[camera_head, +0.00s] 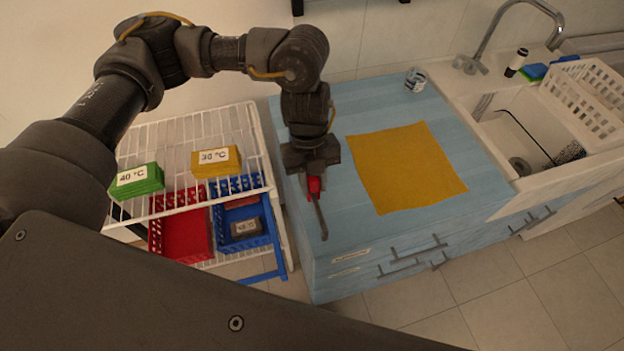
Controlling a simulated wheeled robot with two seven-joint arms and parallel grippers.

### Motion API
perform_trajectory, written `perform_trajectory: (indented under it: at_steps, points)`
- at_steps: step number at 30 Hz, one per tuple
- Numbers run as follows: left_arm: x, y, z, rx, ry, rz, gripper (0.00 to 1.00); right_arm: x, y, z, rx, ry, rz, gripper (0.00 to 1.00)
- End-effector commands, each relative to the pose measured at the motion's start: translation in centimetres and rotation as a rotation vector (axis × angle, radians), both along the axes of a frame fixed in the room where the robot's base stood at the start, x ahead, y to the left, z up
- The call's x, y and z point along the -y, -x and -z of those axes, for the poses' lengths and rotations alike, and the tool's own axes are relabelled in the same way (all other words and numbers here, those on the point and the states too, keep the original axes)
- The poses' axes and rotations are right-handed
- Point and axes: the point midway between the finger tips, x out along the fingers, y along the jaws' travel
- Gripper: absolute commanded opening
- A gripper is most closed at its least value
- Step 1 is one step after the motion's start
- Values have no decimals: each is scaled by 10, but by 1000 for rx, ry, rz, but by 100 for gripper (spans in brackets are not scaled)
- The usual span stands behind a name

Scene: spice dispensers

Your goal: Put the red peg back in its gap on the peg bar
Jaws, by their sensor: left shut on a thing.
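My left gripper (317,188) hangs fingers down over the left part of the blue counter, left of the yellow cloth. It is shut on a small red piece, which I take to be the red peg (315,186). The gripper hides part of it. A thin grey-brown rod (320,217) slants down from the red piece; I cannot tell whether it belongs to the peg. I see no peg bar that I can make out. My right gripper is not in view.
The blue counter (400,110) carries a yellow cloth (403,165) and a small jar (415,80). A white wire rack (190,140) at left holds a green block (137,180), a yellow block (216,160), a red basket (183,235) and a blue basket (240,212). A sink (515,125) is at right.

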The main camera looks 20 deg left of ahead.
Motion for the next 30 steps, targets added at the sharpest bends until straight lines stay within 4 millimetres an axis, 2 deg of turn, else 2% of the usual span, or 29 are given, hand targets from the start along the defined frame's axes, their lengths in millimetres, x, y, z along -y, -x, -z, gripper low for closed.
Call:
perform_trajectory:
  at_steps: [30]
  points:
    - [0,0,21,0,0,0,13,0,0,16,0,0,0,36]
